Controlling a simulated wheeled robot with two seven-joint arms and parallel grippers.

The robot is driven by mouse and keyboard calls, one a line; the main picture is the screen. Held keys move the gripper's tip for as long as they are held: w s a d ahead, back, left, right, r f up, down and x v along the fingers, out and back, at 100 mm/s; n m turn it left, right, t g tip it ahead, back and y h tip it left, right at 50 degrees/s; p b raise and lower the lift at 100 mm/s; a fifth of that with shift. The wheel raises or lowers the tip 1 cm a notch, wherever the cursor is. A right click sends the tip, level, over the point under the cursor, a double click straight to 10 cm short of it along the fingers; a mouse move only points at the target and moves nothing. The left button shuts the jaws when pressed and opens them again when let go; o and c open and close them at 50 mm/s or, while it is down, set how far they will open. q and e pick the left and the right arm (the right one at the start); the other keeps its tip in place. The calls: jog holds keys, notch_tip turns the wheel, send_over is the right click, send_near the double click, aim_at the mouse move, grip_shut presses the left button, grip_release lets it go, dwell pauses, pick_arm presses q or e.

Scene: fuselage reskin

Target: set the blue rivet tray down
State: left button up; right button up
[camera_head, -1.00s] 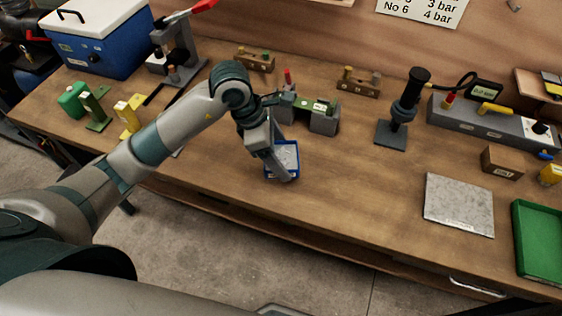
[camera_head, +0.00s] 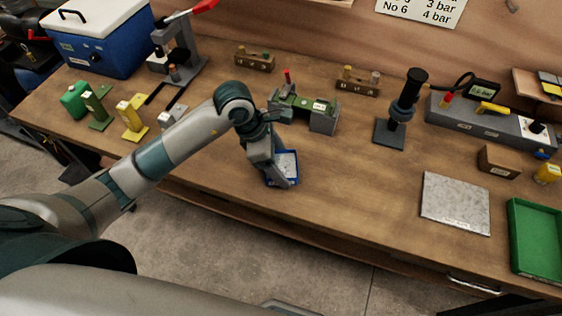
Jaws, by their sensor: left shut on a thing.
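The blue rivet tray (camera_head: 291,160) is a small, shallow blue tray with a pale inside, near the front edge of the wooden bench (camera_head: 330,210). My left gripper (camera_head: 282,178) reaches down over its left side and is shut on it. The gripper hides the tray's left part. The tray looks level and at or very close to the bench top; I cannot tell whether it touches. My right gripper is not in view.
A grey-green fixture (camera_head: 305,108) stands just behind the tray. A black upright tool (camera_head: 402,108), a grey plate (camera_head: 456,203) and a green tray (camera_head: 537,240) are to the right. The bench between tray and plate is clear.

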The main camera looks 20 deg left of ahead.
pick_arm(q)
jog(key=o, duration=1.2)
jog(key=shift+r, duration=0.15)
jog(key=shift+a+r, duration=0.2)
jog(key=shift+r, duration=0.2)
jog(key=b+v, duration=0.3)
jog(key=v, duration=0.6)
jog(key=shift+s+a+r, duration=0.1)
jog(key=shift+r, duration=0.1)
jog(key=shift+b+v, duration=0.35)
jog(key=shift+v, duration=0.5)
